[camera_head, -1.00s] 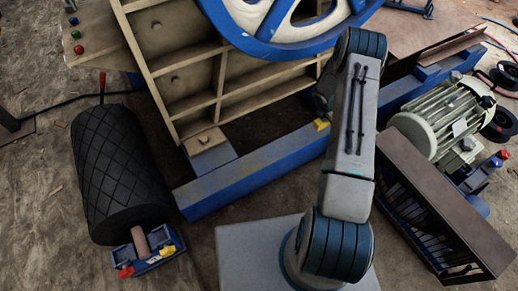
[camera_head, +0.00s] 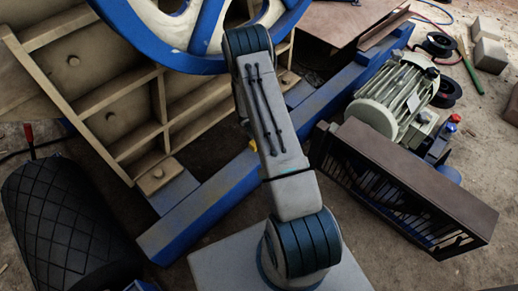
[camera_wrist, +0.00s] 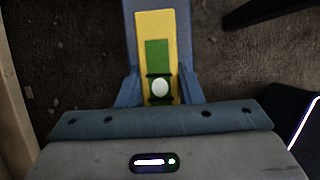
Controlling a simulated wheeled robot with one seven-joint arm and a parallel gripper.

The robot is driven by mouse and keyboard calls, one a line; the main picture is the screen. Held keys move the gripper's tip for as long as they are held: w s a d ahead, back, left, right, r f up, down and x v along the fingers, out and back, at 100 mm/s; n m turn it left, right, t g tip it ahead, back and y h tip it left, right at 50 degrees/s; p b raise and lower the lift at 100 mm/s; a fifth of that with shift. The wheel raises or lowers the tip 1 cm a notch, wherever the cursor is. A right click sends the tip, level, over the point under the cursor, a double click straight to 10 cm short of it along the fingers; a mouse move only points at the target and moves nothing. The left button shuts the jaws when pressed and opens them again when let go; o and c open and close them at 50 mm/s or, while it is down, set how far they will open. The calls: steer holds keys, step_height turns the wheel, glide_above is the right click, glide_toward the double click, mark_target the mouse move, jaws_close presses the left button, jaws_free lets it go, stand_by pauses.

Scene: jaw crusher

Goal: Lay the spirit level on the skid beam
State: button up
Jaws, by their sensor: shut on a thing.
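The spirit level is a yellow bar with a green middle and a round pale vial (camera_wrist: 152,30). My gripper (camera_wrist: 159,84) is shut on it, with one blue finger on each side in the wrist view. The skid beam is the long blue beam (camera_head: 205,208) running diagonally under the machine. A blue-grey strip of it (camera_wrist: 185,18) shows behind the level in the wrist view. Whether the level touches the beam I cannot tell. In the head view my arm hides the gripper; only a small yellow bit shows beside the arm, above the beam.
A ribbed beige machine body with a blue flywheel (camera_head: 205,40) stands behind the beam. A pale motor (camera_head: 392,95) and a brown slatted guard (camera_head: 410,190) lie to the right. A black textured roller (camera_head: 65,220) is at lower left.

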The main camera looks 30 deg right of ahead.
steer(key=shift+s+a+f, duration=0.25)
steer(key=shift+a+f, duration=0.15)
steer(key=shift+a, duration=0.15)
steer(key=shift+f+b, duration=1.1)
steer(key=shift+f, duration=0.8)
steer(key=shift+f, duration=0.15)
steer(key=o, duration=1.1)
steer(key=shift+o, duration=0.2)
steer(key=p+v, duration=0.4)
steer(key=v, duration=0.8)
steer(key=shift+r, duration=0.2)
